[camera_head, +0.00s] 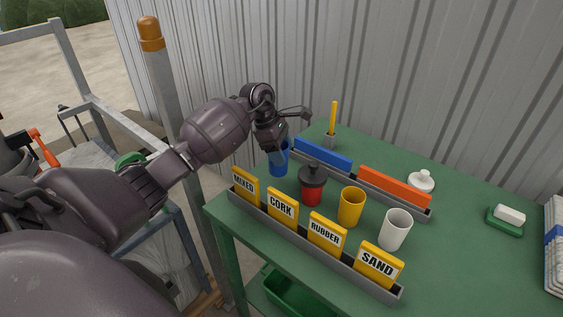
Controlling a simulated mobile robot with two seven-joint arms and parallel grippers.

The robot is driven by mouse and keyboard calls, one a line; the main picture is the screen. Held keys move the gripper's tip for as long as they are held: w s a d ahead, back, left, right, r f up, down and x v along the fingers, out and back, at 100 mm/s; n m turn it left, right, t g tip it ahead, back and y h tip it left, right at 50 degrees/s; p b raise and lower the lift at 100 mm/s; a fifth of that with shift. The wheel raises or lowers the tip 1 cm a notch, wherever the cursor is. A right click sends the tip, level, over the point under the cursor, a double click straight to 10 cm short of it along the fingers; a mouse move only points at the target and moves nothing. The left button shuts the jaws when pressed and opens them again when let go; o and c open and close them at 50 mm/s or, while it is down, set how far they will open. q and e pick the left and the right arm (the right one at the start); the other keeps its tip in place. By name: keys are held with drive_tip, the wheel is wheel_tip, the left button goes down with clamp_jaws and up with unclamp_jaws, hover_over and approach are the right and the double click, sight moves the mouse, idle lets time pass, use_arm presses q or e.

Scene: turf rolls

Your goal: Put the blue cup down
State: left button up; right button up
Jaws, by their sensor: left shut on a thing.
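The blue cup (279,164) is upright near the back left edge of the green table (460,255), behind the "MIXED" and "CORK" cards. My left gripper (280,150) comes down over it from the left and is shut on it. The gripper hides the cup's upper part. I cannot tell whether the cup's base touches the table. My right gripper is not in view.
A red cup with a dark top (311,190), a yellow cup (351,208) and a white cup (395,230) stand to the right. A card rack (300,245) runs along the front.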

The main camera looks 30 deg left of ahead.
sight(286, 173)
use_arm(q)
drive_tip(key=shift+f, duration=2.1)
drive_tip(key=o, duration=1)
drive_tip(key=shift+r, duration=0.3)
drive_tip(key=v, duration=1.1)
drive_tip(key=shift+a+r, duration=0.1)
drive_tip(key=shift+r, duration=0.3)
